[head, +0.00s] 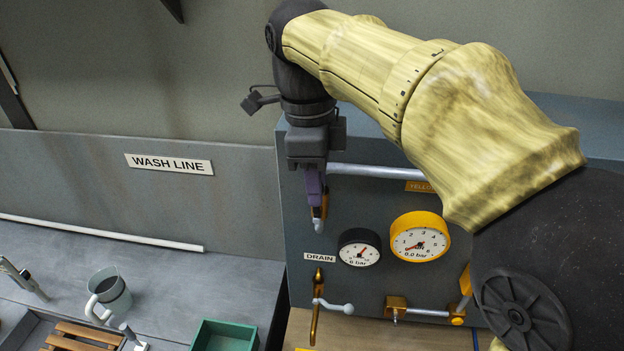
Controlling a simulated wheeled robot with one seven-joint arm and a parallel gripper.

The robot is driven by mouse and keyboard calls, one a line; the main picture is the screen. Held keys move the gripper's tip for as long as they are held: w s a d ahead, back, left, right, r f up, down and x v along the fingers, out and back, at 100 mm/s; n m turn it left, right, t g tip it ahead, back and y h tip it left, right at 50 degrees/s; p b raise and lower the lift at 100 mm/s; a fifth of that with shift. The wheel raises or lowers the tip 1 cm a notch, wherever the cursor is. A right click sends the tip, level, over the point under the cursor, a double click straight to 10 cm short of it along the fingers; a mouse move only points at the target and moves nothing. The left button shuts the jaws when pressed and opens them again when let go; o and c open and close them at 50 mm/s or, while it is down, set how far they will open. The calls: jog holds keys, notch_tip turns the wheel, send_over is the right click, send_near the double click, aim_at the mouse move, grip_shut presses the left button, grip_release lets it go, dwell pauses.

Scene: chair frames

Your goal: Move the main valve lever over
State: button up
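My gripper (317,210) points down in front of the blue-grey valve panel (385,285), close to the left end of a grey horizontal pipe (375,171). Orange and silver parts show at its tip; I cannot tell whether these are fingertips or part of a lever behind them. Finger opening cannot be made out. No lever labelled as main is readable; my arm and gripper hide part of the panel. A lever with a pale round-ended handle (336,306) sits on a brass pipe (316,325) under the DRAIN label (319,257). A brass fitting (397,305) is farther right.
A black gauge (359,247) and a yellow gauge (419,237) sit on the panel right of my gripper.

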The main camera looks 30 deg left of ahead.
jog(key=shift+r, duration=0.1)
jog(key=c, duration=0.4)
jog(key=shift+s, duration=0.15)
jog(key=shift+r, duration=0.1)
jog(key=shift+d, duration=0.1)
jog(key=shift+w+d+f, duration=0.15)
jog(key=shift+w+d, duration=0.05)
jog(key=shift+d, duration=0.3)
jog(key=shift+w+d+f, duration=0.1)
jog(key=shift+w+d, duration=0.05)
jog(key=shift+d, duration=0.3)
jog(key=shift+b, duration=0.3)
